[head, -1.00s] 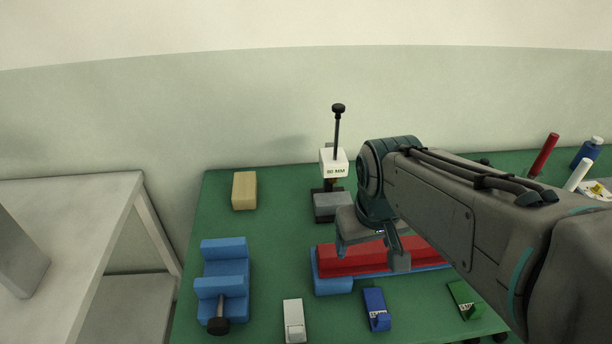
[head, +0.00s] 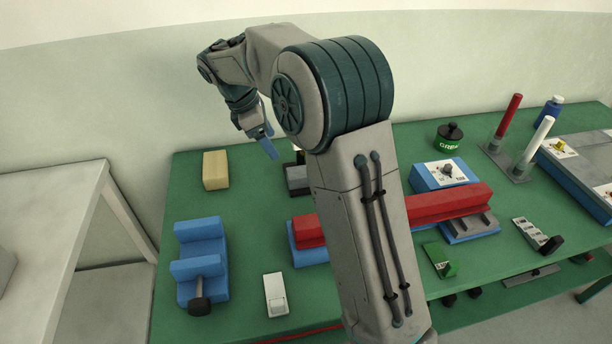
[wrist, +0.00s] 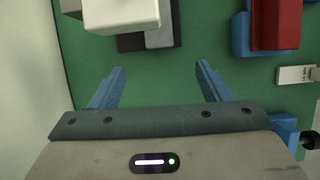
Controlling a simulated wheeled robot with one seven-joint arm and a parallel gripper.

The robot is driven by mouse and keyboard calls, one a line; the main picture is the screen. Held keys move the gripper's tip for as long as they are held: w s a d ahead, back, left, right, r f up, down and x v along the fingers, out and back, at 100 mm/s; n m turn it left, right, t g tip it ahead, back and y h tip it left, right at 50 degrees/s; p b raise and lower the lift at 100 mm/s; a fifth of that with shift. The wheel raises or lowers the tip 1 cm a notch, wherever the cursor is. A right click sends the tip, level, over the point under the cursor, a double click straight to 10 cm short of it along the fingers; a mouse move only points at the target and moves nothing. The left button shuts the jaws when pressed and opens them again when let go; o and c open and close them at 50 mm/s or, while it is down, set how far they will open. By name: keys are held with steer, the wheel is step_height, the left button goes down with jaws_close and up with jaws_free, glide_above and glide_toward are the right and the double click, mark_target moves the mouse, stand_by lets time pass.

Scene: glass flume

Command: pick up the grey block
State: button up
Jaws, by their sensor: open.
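A grey block (head: 299,180) sits low at the foot of the gauge stand near the back of the green table, partly hidden by my arm in the head view. In the wrist view a grey piece (wrist: 166,36) shows beside a dark plate (wrist: 132,43), partly covered by the stand's white block (wrist: 122,12). My gripper (head: 269,152) is high above the table near the stand, pointing down. In the wrist view my gripper (wrist: 160,70) is open, its two blue fingers apart with only green tabletop between them.
A tan block (head: 215,170) lies left of the stand. A blue vise-like fixture (head: 200,260), a white clip (head: 276,295) and a red bar (head: 450,204) on blue supports lie nearer the front. A black-knobbed weight (head: 449,137) stands further right. Green tabletop is free between them.

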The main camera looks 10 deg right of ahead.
glide_above(294, 173)
steer(key=a, duration=0.3)
step_height(294, 173, down, 7)
steer(key=shift+w+d+f, duration=0.1)
steer(key=shift+w+f, duration=0.05)
steer(key=shift+f, duration=0.05)
steer(key=shift+d+x, duration=0.1)
steer(key=shift+x, duration=1.4)
steer(key=shift+d+x, duration=0.15)
steer(key=shift+x, duration=1.3)
steer(key=shift+r, duration=0.15)
steer(key=c, duration=1.2)
steer(key=shift+c, duration=0.5)
steer(key=shift+r, duration=0.1)
